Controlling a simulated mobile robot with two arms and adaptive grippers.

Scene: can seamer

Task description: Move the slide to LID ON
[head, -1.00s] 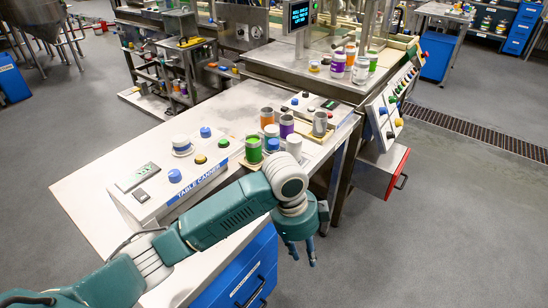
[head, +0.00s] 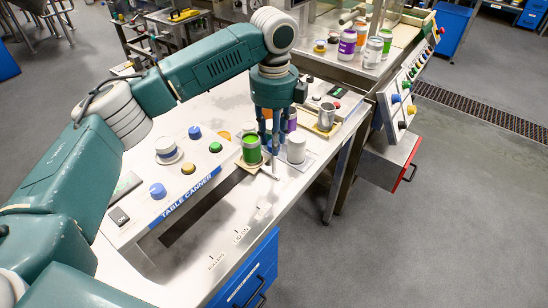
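The table canner (head: 190,178) is a grey unit with a blue label strip, on the pale table. A green can (head: 252,153) stands on a tan plate at the right end of its dark slot; this looks like the slide. A small pale piece by the plate's front right corner may be its handle, but I cannot be sure. LID ON (head: 241,235) is marked on the table front, between ROLLERS and another mark farther right. My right gripper is not in view.
A grey metal can (head: 326,116) stands on a tan tray behind the white can. The table front by the marks is clear.

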